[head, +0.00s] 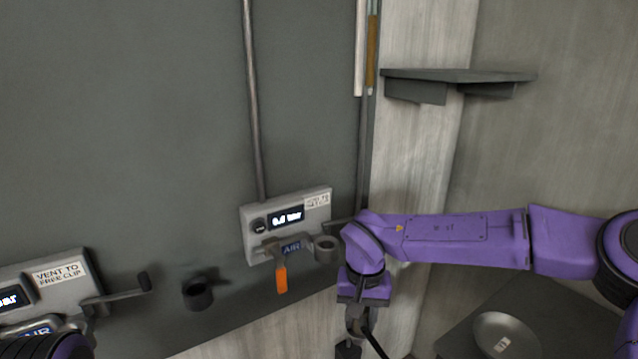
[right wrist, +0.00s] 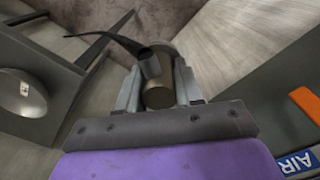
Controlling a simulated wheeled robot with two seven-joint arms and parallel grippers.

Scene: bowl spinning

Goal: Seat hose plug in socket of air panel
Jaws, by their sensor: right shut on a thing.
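The air panel (head: 250,245) is a light grey box on the dark wall, with a lit display, an AIR label and an orange lever (head: 282,279). A grey ring-shaped socket (head: 325,249) sticks out at its lower right. My right gripper (head: 355,325) is below and right of that ring, apart from it. In the right wrist view it is shut on the hose plug (right wrist: 158,95), a brownish cylinder with a dark hose (right wrist: 105,38) trailing off to the upper left. In the head view the plug is mostly hidden. My left gripper's fingers are out of view.
A second grey panel (head: 75,285) with a protruding dark handle is at the lower left. A dark ring holder (head: 197,293) is on the wall between the panels. A shelf (head: 460,76) is at the upper right. A round dish (head: 505,335) lies on a dark surface at the lower right.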

